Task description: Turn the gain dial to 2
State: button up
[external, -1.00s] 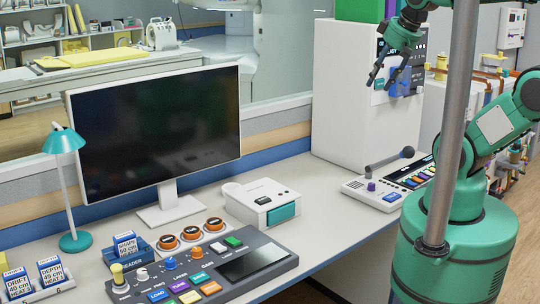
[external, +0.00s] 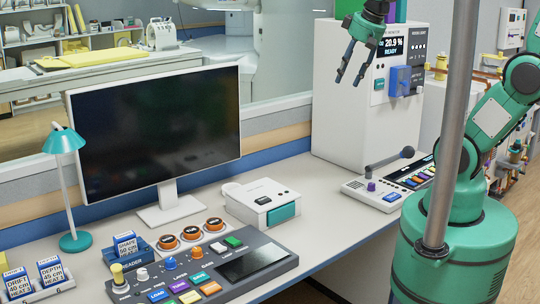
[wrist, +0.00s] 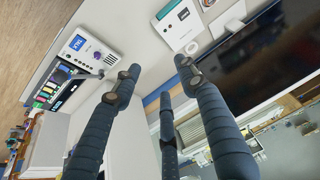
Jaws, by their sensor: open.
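A dark grey control console (external: 225,270) lies on the desk at the front. It carries a white knob (external: 142,274), a blue knob (external: 170,263), an orange knob (external: 197,252) and a yellow-topped lever (external: 117,272). Their labels are too small to read, so I cannot tell which is the gain dial. My gripper (external: 350,80) is open and empty, fingers pointing down, high above the desk and in front of the white cabinet. It is well away from the console. In the wrist view my gripper's (wrist: 153,80) dark fingers are spread with nothing between them; the console is not visible there.
A large monitor (external: 155,130) stands behind the console. A white box (external: 262,202) sits right of three orange-ringed pieces. An intercom panel with a gooseneck microphone (external: 385,186) lies at the desk's right. The white cabinet (external: 350,120) has a blue handle block.

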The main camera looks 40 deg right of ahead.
jog(key=w+a+f+g, duration=0.2)
jog(key=w+a+f, duration=0.2)
jog(key=w+a, duration=0.55)
jog(key=n+g+h+b, duration=0.1)
jog(key=n+g+b, duration=0.1)
jog(key=n, duration=0.1)
send_over(197, 249)
notch_tip(197, 249, down, 30)
jog(key=shift+a, duration=0.3)
jog(key=f+b, duration=0.1)
jog(key=f, duration=0.3)
jog(key=f+b, duration=0.1)
jog(key=f, duration=0.4)
jog(key=f+b, duration=0.1)
jog(key=f, duration=0.3)
jog(key=shift+d+f, duration=0.25)
jog(key=shift+f, duration=0.1)
jog(key=shift+c, duration=0.3)
grip_shut()
